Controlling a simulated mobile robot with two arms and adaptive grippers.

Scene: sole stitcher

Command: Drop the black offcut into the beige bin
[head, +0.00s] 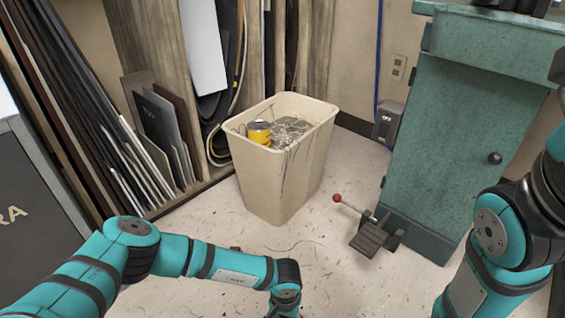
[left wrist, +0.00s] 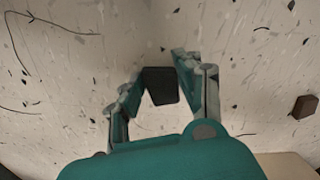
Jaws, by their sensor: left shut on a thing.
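The black offcut (left wrist: 160,84) is a small dark piece between the fingertips of my left gripper (left wrist: 158,88) in the left wrist view. The gripper is shut on it, with speckled floor behind. In the head view my left arm reaches in low, in front of the bin; its fingers and the offcut are out of frame. The beige bin (head: 268,178) stands upright on the floor at the middle of the head view. It holds pale stringy scraps and a yellow can (head: 259,132). My right arm shows at the right, but its gripper is out of frame.
Boards and sheets (head: 160,125) lean along the wall at the left. A teal cabinet (head: 455,140) stands at the right, with a foot pedal (head: 370,238) and red-knobbed lever before it. A brown piece (left wrist: 304,106) lies on the floor. Floor before the bin is mostly clear.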

